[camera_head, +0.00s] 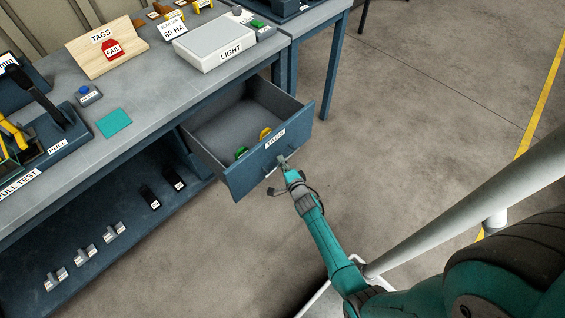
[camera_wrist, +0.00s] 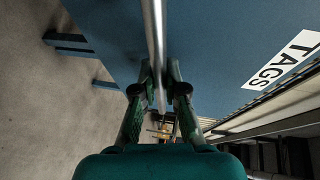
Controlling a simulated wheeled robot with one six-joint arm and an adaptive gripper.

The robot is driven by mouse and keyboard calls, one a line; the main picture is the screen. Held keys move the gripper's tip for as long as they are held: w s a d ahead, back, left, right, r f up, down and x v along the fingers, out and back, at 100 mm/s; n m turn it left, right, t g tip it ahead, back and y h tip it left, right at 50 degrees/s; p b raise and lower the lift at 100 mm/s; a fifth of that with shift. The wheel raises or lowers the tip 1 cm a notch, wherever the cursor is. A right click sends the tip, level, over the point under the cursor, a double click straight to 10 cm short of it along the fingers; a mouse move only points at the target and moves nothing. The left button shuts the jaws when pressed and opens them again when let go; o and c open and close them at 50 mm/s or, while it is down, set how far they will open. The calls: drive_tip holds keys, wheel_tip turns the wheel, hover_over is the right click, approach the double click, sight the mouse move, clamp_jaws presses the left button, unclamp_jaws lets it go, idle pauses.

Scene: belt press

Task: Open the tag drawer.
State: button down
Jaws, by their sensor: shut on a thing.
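The tag drawer (camera_head: 239,177) is a blue drawer under the workbench, with a TAGS label on its front. It stands pulled well out, with its grey inside in view. A green tag (camera_head: 241,152) and a yellow tag (camera_head: 265,133) lie inside near the front. My gripper (camera_head: 283,163) is at the drawer's front, shut on the bar handle (camera_head: 271,173). In the wrist view the handle (camera_wrist: 154,40) runs as a metal bar between the two fingers of my gripper (camera_wrist: 160,88), and the drawer front (camera_wrist: 210,50) with its label fills the area behind.
The workbench top (camera_head: 155,85) bears a TAGS board (camera_head: 105,48) with a red FAIL tag, a LIGHT box (camera_head: 214,42) and a pull tester (camera_head: 50,130). A lower shelf (camera_head: 100,270) holds several small parts. The floor to the right is clear.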

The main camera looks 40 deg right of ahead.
drive_tip(key=c, duration=1.2)
unclamp_jaws()
drive_tip(key=v, duration=1.2)
